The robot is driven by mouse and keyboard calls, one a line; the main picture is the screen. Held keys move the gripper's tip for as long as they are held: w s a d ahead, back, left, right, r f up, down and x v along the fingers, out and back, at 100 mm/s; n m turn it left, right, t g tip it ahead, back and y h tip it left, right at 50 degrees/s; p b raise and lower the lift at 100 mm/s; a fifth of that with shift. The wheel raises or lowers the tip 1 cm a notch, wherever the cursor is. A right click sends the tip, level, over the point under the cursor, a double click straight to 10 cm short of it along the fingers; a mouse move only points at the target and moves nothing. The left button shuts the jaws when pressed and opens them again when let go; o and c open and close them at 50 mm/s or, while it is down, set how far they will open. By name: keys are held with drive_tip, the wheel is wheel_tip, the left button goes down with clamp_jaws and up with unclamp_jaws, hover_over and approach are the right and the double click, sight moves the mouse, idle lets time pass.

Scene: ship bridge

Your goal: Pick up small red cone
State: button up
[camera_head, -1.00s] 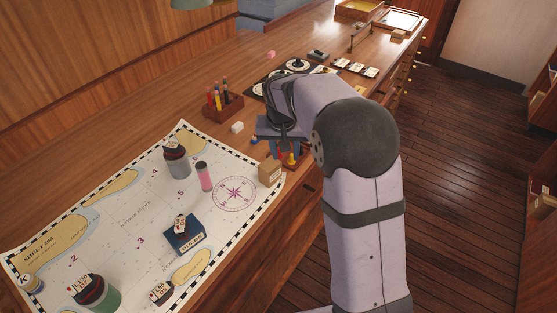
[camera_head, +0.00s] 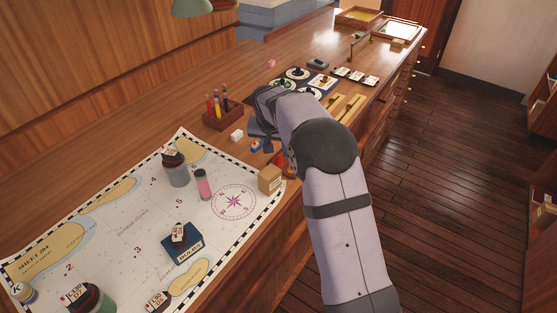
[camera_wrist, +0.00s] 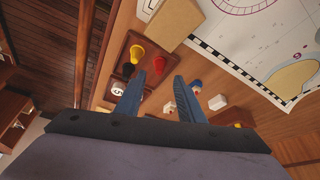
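A small red piece (camera_wrist: 159,65), which looks like the cone, shows at my fingertips in the wrist view. It is partly hidden and its shape is hard to make out. A red patch beside my gripper in the head view (camera_head: 279,160) may be the same piece. My gripper (camera_wrist: 158,75) points down at this area with its two blue fingers apart and nothing visibly clamped between them. In the head view, my arm hides most of the gripper and the pieces. A yellow piece (camera_wrist: 137,53) and a black piece (camera_wrist: 128,70) stand in a small brown tray (camera_wrist: 125,43) next to it.
A cardboard-coloured box (camera_head: 270,179) stands at the chart's edge near my gripper. A white block (camera_head: 236,135), a blue piece (camera_head: 255,146) and a pen rack (camera_head: 222,119) are close by. The chart (camera_head: 130,225) carries jars and a blue box. The counter's front edge is near.

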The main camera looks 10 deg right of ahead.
sight(278, 156)
drive_tip(key=shift+w+d+p+x, duration=0.1)
drive_tip(key=shift+p+x, duration=0.65)
drive_tip(key=shift+x, duration=0.15)
drive_tip(key=shift+w+d+p+x, duration=0.1)
drive_tip(key=shift+w+p+x, duration=0.05)
drive_tip(key=shift+p+x, duration=0.65)
drive_tip(key=shift+x, duration=0.8)
drive_tip(key=shift+r, duration=0.1)
clamp_jaws()
